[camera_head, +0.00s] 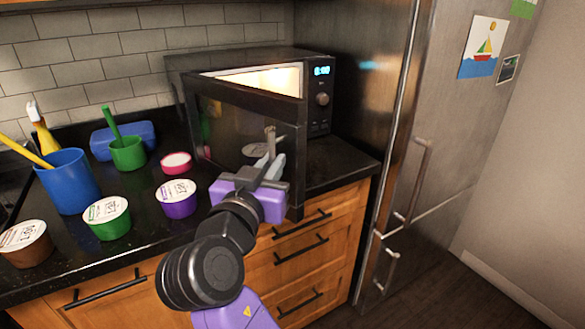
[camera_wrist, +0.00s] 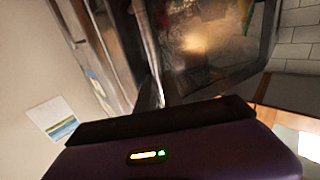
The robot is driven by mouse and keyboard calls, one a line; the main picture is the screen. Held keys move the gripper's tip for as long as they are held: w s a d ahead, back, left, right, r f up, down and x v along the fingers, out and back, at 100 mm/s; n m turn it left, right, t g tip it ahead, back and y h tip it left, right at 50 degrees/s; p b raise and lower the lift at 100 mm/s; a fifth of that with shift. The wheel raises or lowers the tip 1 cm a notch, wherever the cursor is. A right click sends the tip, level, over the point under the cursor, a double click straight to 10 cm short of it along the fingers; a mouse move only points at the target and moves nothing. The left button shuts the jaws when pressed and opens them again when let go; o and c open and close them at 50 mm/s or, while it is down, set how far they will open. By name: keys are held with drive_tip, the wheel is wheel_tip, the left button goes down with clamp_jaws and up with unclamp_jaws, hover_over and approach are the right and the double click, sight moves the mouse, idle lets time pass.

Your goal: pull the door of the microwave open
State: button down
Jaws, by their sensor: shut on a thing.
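The microwave (camera_head: 320,125) stands on the dark counter at the back. Its door (camera_head: 222,125) is partly open, swung out toward me, and the lit inside shows above its top edge. The door's dark glass (camera_wrist: 215,42) fills the upper right of the wrist view. My gripper (camera_head: 270,165) is in front of the door, its fingers shut on the upright door handle (camera_head: 270,138). The fingers hide part of the handle. In the wrist view my gripper (camera_wrist: 155,95) is at the edge of the door, dark and partly blurred.
Several lidded tubs, including a green one (camera_head: 107,218) and a purple one (camera_head: 177,198), stand on the counter left of my arm. A blue cup (camera_head: 68,182) and a green cup (camera_head: 128,153) stand behind. A steel fridge (camera_head: 440,130) is at the right. Wooden drawers are below.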

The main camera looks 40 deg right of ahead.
drive_tip(key=a+b, duration=0.1)
drive_tip(key=a, duration=0.5)
drive_tip(key=shift+w+g+b, duration=0.3)
drive_tip(key=shift+w+b, duration=0.05)
drive_tip(key=c, duration=1.5)
unclamp_jaws()
drive_tip(key=shift+d, duration=0.1)
drive_tip(key=v, duration=0.7)
drive_tip(key=shift+a, duration=0.4)
drive_tip(key=shift+s+f, duration=0.1)
